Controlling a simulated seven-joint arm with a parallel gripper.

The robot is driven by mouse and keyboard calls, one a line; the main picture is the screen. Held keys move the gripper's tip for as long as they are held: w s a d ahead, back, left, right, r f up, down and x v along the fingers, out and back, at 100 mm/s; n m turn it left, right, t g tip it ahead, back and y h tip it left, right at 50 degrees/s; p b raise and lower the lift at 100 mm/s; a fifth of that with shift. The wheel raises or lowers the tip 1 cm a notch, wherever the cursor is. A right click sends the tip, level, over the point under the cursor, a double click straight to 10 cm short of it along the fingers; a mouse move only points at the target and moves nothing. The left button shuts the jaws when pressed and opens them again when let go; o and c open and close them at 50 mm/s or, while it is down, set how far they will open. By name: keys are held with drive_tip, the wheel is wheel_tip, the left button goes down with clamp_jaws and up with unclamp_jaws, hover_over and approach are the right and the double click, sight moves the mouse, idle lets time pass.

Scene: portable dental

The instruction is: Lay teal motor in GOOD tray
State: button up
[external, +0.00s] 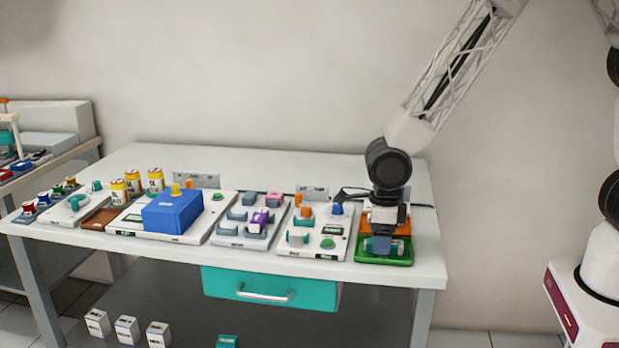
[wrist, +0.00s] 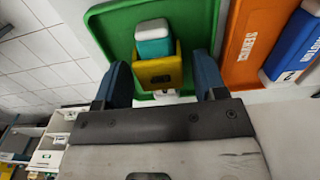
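The teal motor (external: 402,247) lies on its side at the green tray (external: 372,262), partly hidden by my gripper in the external view. In the wrist view the motor (wrist: 154,40) shows a teal and white end and a yellow middle part, over the floor of the green tray (wrist: 105,32). My gripper (external: 383,243) is low over this tray. In the wrist view the fingers of my gripper (wrist: 161,85) stand apart on either side of the motor's yellow part, with narrow gaps visible. I cannot read a GOOD label.
An orange tray (wrist: 248,45) sits right beside the green one, with a blue labelled piece (wrist: 294,45). Left of the green tray is a white station (external: 313,246) with small parts. A blue box (external: 172,212) stands further left. The table's front edge is close.

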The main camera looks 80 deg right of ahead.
drive_tip(key=shift+o, duration=0.5)
drive_tip(key=shift+r, duration=0.1)
drive_tip(key=shift+r, duration=3.85)
